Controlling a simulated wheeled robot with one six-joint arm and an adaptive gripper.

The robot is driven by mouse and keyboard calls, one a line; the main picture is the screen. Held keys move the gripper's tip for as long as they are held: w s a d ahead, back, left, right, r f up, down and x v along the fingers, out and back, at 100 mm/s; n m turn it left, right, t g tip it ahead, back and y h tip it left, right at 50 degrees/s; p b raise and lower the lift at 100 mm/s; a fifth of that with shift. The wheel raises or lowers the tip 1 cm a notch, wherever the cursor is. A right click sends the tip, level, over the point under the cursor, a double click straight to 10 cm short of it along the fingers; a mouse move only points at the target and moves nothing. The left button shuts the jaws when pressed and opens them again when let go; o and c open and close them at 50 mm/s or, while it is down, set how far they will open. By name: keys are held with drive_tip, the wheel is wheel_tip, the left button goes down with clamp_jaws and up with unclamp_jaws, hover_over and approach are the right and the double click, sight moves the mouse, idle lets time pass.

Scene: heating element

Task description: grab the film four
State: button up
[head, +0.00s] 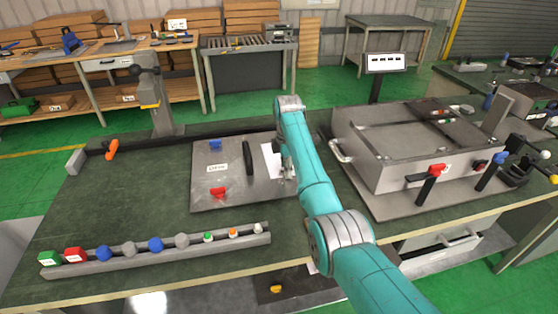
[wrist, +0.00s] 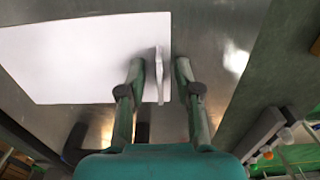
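A white sheet, which I take to be the film (wrist: 75,60), lies flat on a grey metal plate (wrist: 222,25) in the wrist view. No number is readable on it. A thin upright pale tab (wrist: 160,75) stands at the sheet's right edge, with its reflection to its right. My gripper (wrist: 159,66) is open, one finger on each side of the tab, with gaps showing. In the head view a strip of the film (head: 270,157) shows on the right part of the plate (head: 225,167); my arm hides the rest and the fingertips.
The plate carries a black handle (head: 249,158), a blue knob (head: 215,145) and a red knob (head: 218,192). A rail (head: 160,252) with several coloured knobs runs along the front. A large metal box (head: 400,150) stands right of my arm.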

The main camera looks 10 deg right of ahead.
drive_tip(key=shift+a, duration=0.1)
clamp_jaws()
drive_tip(key=shift+r, duration=0.1)
